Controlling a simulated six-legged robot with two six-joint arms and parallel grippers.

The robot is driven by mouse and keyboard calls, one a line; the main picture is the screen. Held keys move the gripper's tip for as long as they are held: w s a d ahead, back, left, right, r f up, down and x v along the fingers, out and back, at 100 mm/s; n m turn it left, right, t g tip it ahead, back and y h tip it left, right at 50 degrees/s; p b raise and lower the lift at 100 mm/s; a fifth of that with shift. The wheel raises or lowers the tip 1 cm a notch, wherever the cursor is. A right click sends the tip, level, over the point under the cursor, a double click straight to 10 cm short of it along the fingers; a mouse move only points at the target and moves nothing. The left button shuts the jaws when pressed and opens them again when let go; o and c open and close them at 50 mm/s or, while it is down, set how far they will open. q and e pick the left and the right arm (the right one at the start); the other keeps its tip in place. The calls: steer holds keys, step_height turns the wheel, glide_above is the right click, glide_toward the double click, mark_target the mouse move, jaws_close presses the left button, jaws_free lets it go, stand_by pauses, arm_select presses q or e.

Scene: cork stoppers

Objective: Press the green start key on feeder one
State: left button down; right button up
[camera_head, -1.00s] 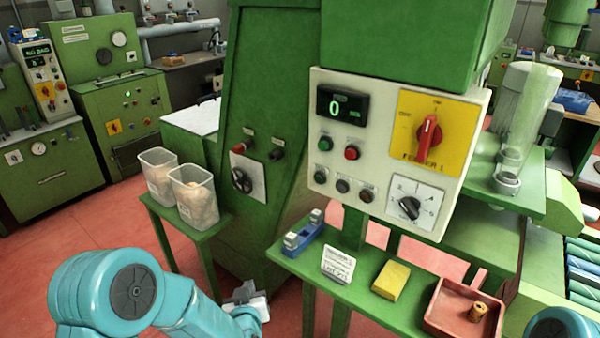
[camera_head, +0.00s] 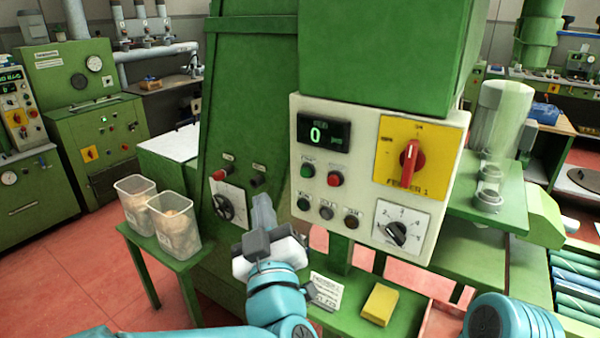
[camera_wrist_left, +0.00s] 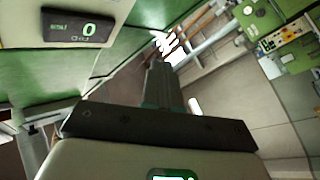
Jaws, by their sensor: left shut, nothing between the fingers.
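The cream control panel of feeder one (camera_head: 368,124) is mounted on a green cabinet, with a yellow plate marked "FEEDER 1". Its upper green key (camera_head: 308,170) sits left of a red key (camera_head: 334,179), below a display (camera_head: 324,132) reading 0. My left gripper (camera_head: 263,203) is shut and empty, fingers pointing up, left of and below the upper green key, apparently apart from the panel. In the left wrist view the shut fingers (camera_wrist_left: 163,85) show with the display (camera_wrist_left: 78,28) at upper left; the keys are not visible. My right gripper is out of view.
A red rotary switch (camera_head: 410,160) and black selector (camera_head: 396,232) are on the panel's right. Below are a yellow block (camera_head: 379,304) and a white card (camera_head: 325,289). Two clear tubs (camera_head: 174,224) stand on a green side table at left.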

mark_target(305, 172)
arm_select(q)
steer(key=shift+s+d, duration=0.1)
steer(key=shift+d, duration=0.05)
steer(key=w+d+p, duration=0.3)
steer(key=w+d, duration=0.2)
steer(key=w, duration=0.2)
stand_by(0.6)
steer(key=shift+w+d, duration=0.15)
steer(key=shift+w, duration=0.05)
stand_by(1.7)
steer(key=shift+w+d, duration=0.15)
steer(key=shift+w, duration=0.1)
